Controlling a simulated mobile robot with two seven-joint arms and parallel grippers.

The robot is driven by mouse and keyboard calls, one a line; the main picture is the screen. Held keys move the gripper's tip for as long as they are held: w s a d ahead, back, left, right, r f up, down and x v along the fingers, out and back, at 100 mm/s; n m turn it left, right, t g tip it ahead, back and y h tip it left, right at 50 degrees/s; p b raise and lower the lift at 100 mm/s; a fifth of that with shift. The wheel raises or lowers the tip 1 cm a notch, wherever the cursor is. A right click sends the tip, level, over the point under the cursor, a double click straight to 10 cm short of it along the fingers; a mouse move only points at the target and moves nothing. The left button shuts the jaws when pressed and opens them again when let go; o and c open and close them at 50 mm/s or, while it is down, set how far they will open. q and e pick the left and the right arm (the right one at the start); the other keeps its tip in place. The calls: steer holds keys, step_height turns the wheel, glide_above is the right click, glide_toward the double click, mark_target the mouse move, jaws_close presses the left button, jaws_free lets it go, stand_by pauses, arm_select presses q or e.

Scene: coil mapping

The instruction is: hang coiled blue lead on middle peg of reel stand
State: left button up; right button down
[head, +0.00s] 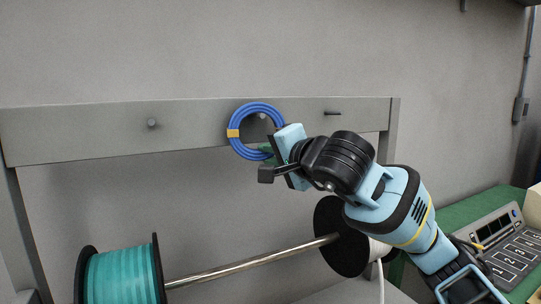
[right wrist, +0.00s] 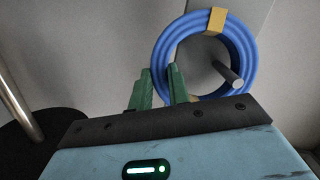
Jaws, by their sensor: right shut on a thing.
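The coiled blue lead (head: 239,116) with a yellow-orange band is upright in front of the stand's grey crossbar (head: 80,131). My right gripper (head: 270,150) is shut on the coil's lower right edge. In the right wrist view its green fingers (right wrist: 161,84) are at the coil's (right wrist: 240,50) lower left edge. My left gripper is not in view.
The left peg (head: 152,123) and right peg (head: 332,113) on the crossbar are bare. Below, a metal rod (head: 250,262) carries a teal reel (head: 122,276) and a black-flanged reel (head: 335,262). A control panel (head: 505,245) stands on a green surface at the right.

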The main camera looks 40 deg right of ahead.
steer(key=c, duration=1.3)
jaws_free()
steer(key=shift+o, duration=0.2)
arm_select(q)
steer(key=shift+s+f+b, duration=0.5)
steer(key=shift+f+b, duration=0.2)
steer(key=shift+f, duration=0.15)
arm_select(e)
steer(key=v, duration=0.8)
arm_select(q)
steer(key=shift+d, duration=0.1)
arm_select(e)
steer(key=shift+d, duration=0.15)
steer(key=shift+f, duration=0.1)
